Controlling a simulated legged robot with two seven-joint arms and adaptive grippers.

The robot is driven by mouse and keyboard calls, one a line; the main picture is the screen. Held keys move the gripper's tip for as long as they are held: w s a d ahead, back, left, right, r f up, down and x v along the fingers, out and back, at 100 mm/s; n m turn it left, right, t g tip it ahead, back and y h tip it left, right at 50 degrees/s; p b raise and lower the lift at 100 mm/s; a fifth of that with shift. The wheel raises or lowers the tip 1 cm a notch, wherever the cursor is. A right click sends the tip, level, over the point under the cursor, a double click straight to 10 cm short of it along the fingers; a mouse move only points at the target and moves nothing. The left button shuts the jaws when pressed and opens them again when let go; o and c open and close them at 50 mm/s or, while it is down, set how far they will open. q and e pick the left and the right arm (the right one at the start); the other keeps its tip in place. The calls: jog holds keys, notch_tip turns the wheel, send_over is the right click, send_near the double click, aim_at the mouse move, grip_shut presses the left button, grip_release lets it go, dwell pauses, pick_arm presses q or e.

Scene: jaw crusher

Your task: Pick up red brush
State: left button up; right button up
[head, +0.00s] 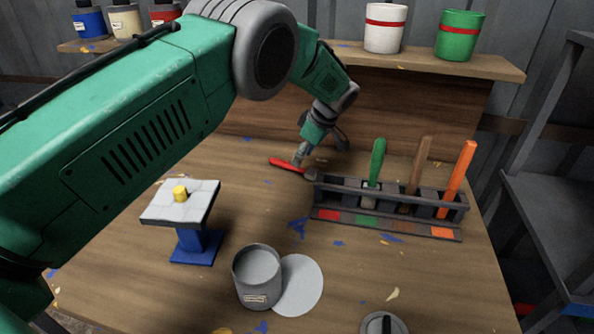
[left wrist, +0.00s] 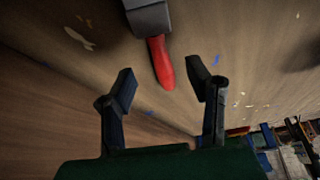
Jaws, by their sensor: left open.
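The red brush (head: 285,163) lies on the wooden table, left of the brush rack, with its dark head toward the rack. My left gripper (head: 312,154) is at the brush and partly hides it in the head view. In the left wrist view the red handle (left wrist: 161,62) points down toward the gap between my open left fingers (left wrist: 163,82). The grey part of the brush (left wrist: 148,16) runs off the top edge. Nothing is between the fingers' pads that I can see held. My right gripper is not in view.
The rack (head: 335,200) holds a green brush (head: 377,160), a brown one (head: 420,165) and an orange one (head: 459,175). A stand (head: 180,203), an open grey can (head: 257,280) and its lid (head: 299,285) are nearer. Buckets stand on the back shelf (head: 420,62).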

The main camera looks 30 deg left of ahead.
aim_at(301, 167)
pick_arm(q)
notch_tip(301, 167, down, 4)
jog(key=shift+w+a+r, duration=0.1)
jog(key=shift+r, duration=0.1)
jog(key=shift+f, duration=0.2)
jog(key=shift+a, duration=0.25)
grip_shut()
jog(key=shift+a+f, duration=0.1)
jog(key=shift+a, duration=0.05)
jog(key=shift+d, duration=0.2)
